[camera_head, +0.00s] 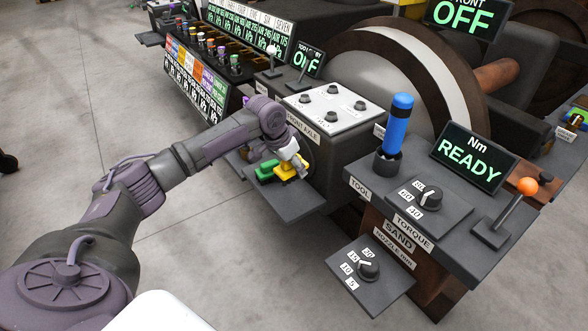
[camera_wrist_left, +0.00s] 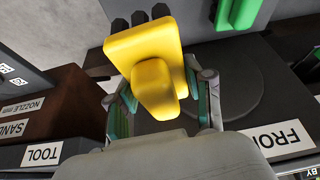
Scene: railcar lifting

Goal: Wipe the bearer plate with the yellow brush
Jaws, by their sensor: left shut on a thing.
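The yellow brush (camera_head: 290,171) is between the fingers of my left gripper (camera_head: 288,156), which is shut on it. In the left wrist view the yellow brush (camera_wrist_left: 140,48) fills the upper middle, its handle end toward the gripper. In the head view it is low over a dark shelf (camera_head: 298,208); I cannot tell whether it touches the shelf. A pale plate (camera_head: 333,107) with several dark knobs lies on top of the FRONT AXLE block, above and right of the gripper. It looks like the bearer plate. My right gripper is not in view.
A green brush (camera_head: 265,170) lies on the shelf beside the yellow one. A blue tool (camera_head: 396,125) stands upright on the console at right. A READY screen (camera_head: 474,158), dials and an orange-knobbed lever (camera_head: 510,205) are near it. Open floor (camera_head: 200,235) lies left.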

